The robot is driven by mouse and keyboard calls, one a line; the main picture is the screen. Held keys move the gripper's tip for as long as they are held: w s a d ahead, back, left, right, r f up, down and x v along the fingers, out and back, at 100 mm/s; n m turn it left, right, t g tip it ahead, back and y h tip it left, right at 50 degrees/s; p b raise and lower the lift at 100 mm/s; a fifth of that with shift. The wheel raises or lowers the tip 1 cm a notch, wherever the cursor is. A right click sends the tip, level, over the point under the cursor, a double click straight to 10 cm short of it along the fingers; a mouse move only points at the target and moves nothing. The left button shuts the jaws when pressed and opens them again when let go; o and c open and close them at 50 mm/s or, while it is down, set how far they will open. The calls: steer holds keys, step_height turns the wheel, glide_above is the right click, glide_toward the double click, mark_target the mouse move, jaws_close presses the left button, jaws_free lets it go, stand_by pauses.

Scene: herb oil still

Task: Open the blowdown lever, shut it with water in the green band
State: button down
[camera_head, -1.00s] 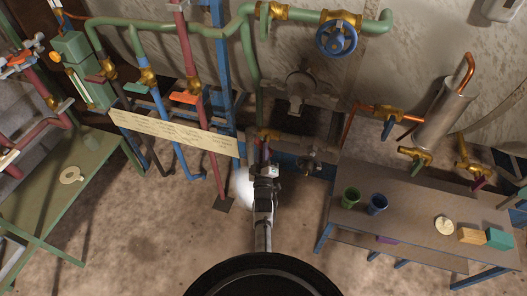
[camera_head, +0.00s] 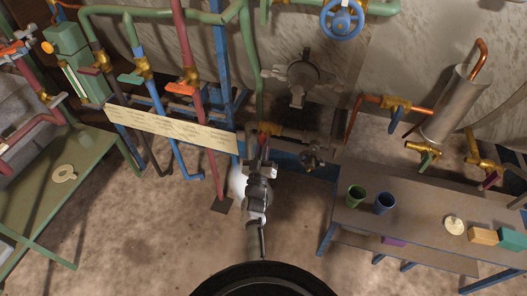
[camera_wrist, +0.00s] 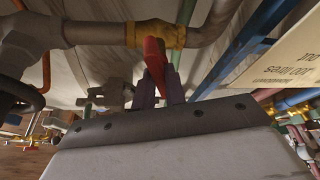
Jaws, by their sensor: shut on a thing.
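The blowdown lever is a red handle (camera_wrist: 154,56) on a brass valve (camera_wrist: 160,33) in a grey pipe, seen in the wrist view. It hangs down and toward me from the valve. My gripper (camera_wrist: 157,88) is shut on its lower part, the fingers on both sides. In the head view, my gripper (camera_head: 262,150) reaches up to the brass valve (camera_head: 268,130), with a bit of red at its tip. A green column with a pale sight glass (camera_head: 75,85) stands at the upper left. Its water level and green band are too small to read.
A long cream sign (camera_head: 170,128) hangs left of my arm, near blue and red pipes. A grey bench (camera_head: 420,225) with cups and blocks stands right. A green table (camera_head: 50,190) stands left. Floor between them is clear.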

steer(key=m+h, duration=0.1)
steer(key=m, duration=0.2)
steer(key=m+h+b, duration=0.1)
steer(key=m+h, duration=0.1)
steer(key=m, duration=0.1)
steer(key=shift+a, duration=0.15)
steer(key=shift+m+g, duration=0.3)
steer(key=c, duration=1.5)
jaws_free()
steer(key=shift+o, duration=0.2)
steer(key=v, duration=0.7)
steer(key=shift+s+f+p, duration=0.2)
steer(key=shift+p, duration=0.25)
steer(key=shift+a, duration=0.1)
